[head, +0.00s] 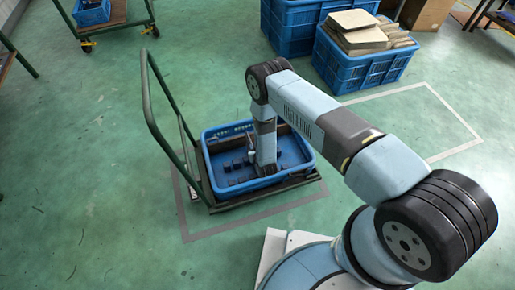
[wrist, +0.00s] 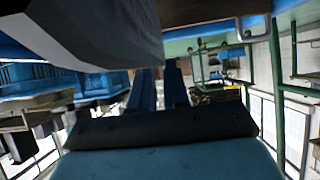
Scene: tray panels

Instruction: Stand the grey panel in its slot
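My gripper (head: 265,160) points down into the blue tray (head: 310,150), right of its middle. In the wrist view, two blue fingers of my gripper (wrist: 161,72) stand close together with a narrow gap between them. A large grey slab-like shape (wrist: 85,30) fills the upper left of the wrist view and hides the tip of the left finger. It may be the grey panel, but I cannot tell if it is between the fingers. In the head view, a small grey piece (head: 251,141) shows beside my gripper. The slot cannot be made out.
Several small dark blocks (head: 237,164) stand on the tray floor. The tray rests on a cart with a green handle (head: 166,95). Blue crates (head: 365,72) stand behind, one with tan boards (head: 356,20) on top. The floor left of the cart is clear.

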